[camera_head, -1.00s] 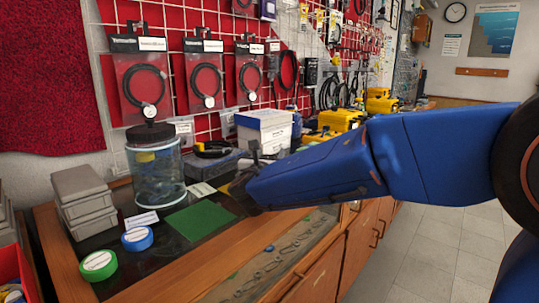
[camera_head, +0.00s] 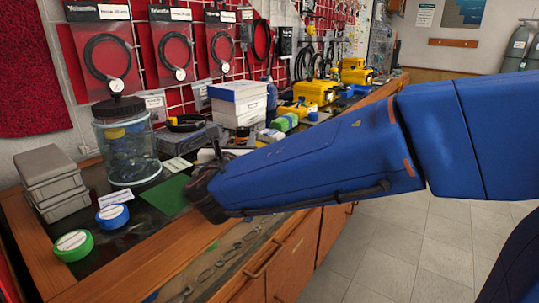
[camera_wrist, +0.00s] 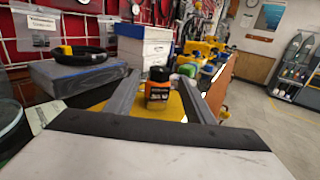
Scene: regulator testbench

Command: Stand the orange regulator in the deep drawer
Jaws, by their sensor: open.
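In the wrist view an upright orange piece with a black top (camera_wrist: 157,92) stands on a yellow surface; it may be the orange regulator, but it is too small to be sure. My gripper (camera_wrist: 158,100) is open, its two grey fingers appearing on either side of the piece, with no contact visible. In the head view my gripper's dark end (camera_head: 207,192) is over the bench, and its fingertips are hidden behind my blue arm. Wooden fronts with handles (camera_head: 290,262) line the bench and look shut; I cannot tell which is the deep drawer.
A clear jar (camera_head: 127,150), grey boxes (camera_head: 50,180), blue tape (camera_head: 112,216) and green tape (camera_head: 73,245) stand at the left. White boxes (camera_head: 237,103) and yellow cases (camera_head: 315,92) stand farther back. The tiled floor (camera_head: 400,235) at the right is clear.

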